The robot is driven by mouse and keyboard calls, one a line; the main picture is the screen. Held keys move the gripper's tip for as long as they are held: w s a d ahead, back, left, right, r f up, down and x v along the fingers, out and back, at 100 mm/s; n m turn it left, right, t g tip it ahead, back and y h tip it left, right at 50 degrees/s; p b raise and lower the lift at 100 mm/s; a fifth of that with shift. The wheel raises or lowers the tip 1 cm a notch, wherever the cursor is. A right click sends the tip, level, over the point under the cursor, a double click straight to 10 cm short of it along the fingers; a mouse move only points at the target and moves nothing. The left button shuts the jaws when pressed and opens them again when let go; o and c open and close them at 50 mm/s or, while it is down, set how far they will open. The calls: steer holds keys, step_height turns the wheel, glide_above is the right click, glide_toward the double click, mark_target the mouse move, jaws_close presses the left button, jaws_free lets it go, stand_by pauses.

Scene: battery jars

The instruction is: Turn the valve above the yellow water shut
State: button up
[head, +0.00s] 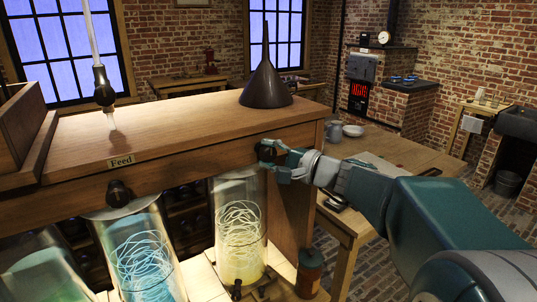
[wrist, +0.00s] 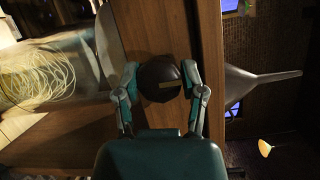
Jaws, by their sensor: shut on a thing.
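The yellow water is in a glass jar (head: 238,228) with pale loops of thread inside, below the wooden shelf; the jar also shows in the wrist view (wrist: 40,82). The dark round valve knob (wrist: 160,82) above it is on the shelf's front face. In the wrist view my gripper (wrist: 160,88) is shut on the knob. In the head view the fingers hide most of the knob.
A jar of blue water (head: 145,265) and a green one (head: 45,278) stand left, with another dark valve (head: 119,194) above the blue. A dark funnel (head: 266,80) stands on the shelf (head: 180,130). A table (head: 400,155) is behind my arm. A red-brown canister (head: 309,273) stands right of the yellow jar.

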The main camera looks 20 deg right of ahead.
steer(key=shift+f, duration=0.3)
steer(key=o, duration=1.2)
steer(key=shift+c, duration=0.2)
steer(key=shift+r, duration=0.1)
steer(key=shift+d, duration=0.1)
steer(key=shift+s+d+r, duration=0.1)
steer(key=shift+s+d, duration=0.15)
steer(key=v, duration=1.1)
